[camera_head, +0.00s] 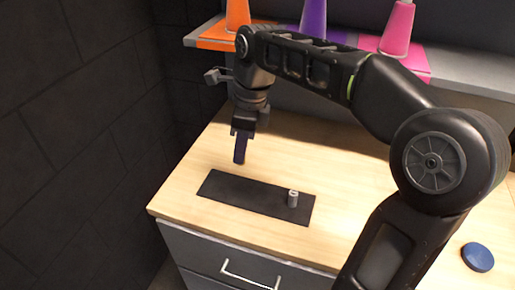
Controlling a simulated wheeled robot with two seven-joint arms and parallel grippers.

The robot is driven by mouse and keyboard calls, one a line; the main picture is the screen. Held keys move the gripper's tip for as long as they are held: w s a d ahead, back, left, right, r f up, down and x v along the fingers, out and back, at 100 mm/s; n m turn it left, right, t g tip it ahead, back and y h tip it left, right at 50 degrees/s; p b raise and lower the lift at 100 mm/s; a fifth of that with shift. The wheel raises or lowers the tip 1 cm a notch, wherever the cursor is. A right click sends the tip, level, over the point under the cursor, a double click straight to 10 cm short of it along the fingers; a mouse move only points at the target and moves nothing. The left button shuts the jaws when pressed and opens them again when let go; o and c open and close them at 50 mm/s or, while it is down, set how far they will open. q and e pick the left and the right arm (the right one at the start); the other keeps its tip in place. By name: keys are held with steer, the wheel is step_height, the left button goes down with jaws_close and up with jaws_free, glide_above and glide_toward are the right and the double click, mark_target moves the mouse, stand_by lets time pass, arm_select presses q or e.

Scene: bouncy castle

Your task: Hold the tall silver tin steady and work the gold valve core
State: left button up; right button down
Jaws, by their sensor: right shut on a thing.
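My right gripper (245,131) points down above the far left of the wooden worktop. It is shut on a dark purple, upright bar-shaped thing (240,150), which hangs just behind the black mat. A small silver-grey cylinder (292,199) stands upright on the right part of the mat, apart from the gripper. It is the only silver thing I can make out, and it looks short. No gold valve core can be made out. My left gripper is not in view.
The black mat (240,194) lies near the worktop's (330,170) front edge. A blue round disc (478,257) lies at the lower right. Orange (237,16), purple (313,20) and pink (397,28) cones stand on a shelf behind. A dark block wall (75,120) is at left.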

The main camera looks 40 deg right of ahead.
steer(key=w+a+r+n+y, duration=0.1)
steer(key=a+r, duration=0.3)
steer(key=a, duration=0.5)
steer(key=w+a+r+n+y+p, duration=0.1)
steer(key=a+r+n, duration=0.1)
steer(key=a+r, duration=0.3)
steer(key=a+r+n+y+p, duration=0.1)
steer(key=a+r, duration=0.4)
steer(key=a, duration=0.8)
steer(key=shift+w+r+n+y, duration=0.15)
steer(key=shift+w+n+y, duration=0.15)
steer(key=shift+w, duration=0.1)
